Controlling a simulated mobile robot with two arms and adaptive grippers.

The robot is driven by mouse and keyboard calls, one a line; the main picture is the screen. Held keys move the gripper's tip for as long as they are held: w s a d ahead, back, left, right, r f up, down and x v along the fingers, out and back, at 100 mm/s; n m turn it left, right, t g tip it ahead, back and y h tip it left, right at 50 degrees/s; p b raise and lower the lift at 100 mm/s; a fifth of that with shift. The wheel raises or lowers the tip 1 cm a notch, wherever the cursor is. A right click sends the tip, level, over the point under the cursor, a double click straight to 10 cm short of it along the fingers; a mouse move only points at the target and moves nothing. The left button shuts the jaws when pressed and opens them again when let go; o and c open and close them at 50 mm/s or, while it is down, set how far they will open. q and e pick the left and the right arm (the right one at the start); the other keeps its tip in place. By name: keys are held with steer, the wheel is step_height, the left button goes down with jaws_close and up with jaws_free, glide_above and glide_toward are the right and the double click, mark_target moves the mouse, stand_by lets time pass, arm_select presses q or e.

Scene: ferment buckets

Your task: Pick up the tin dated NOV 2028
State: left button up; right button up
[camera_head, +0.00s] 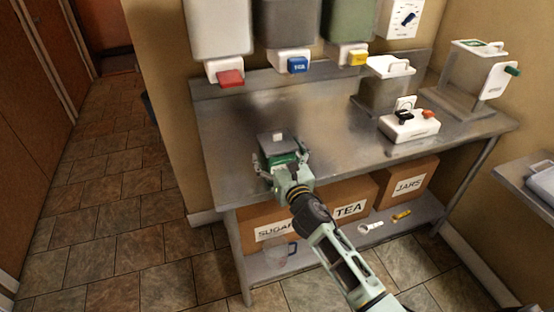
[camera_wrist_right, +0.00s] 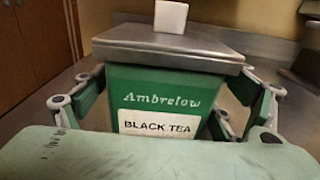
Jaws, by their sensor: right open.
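A green tin (camera_head: 280,157) with a grey metal lid and a white cube-shaped knob stands upright on the steel table. In the right wrist view the tin (camera_wrist_right: 160,84) reads "Ambrelow" and "BLACK TEA"; no date is legible. My right gripper (camera_head: 282,164) is open, with one finger on each side of the tin. In the right wrist view the fingers of the gripper (camera_wrist_right: 172,105) flank the tin, with a gap showing at the right; contact at the left is unclear. The tin's lower part is hidden behind my gripper. My left gripper is not in view.
The steel table (camera_head: 335,150) is clear around the tin. Dispensers with red, blue (camera_head: 297,65) and yellow taps hang above its back edge. A white device (camera_head: 408,125) and a metal container (camera_head: 385,90) stand to the right. Boxes marked SUGAR, TEA (camera_head: 350,208) and JARS sit below.

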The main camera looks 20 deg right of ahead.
steer(key=c, duration=1.3)
steer(key=shift+r, duration=0.1)
steer(key=shift+c, duration=0.7)
steer(key=shift+r, duration=0.1)
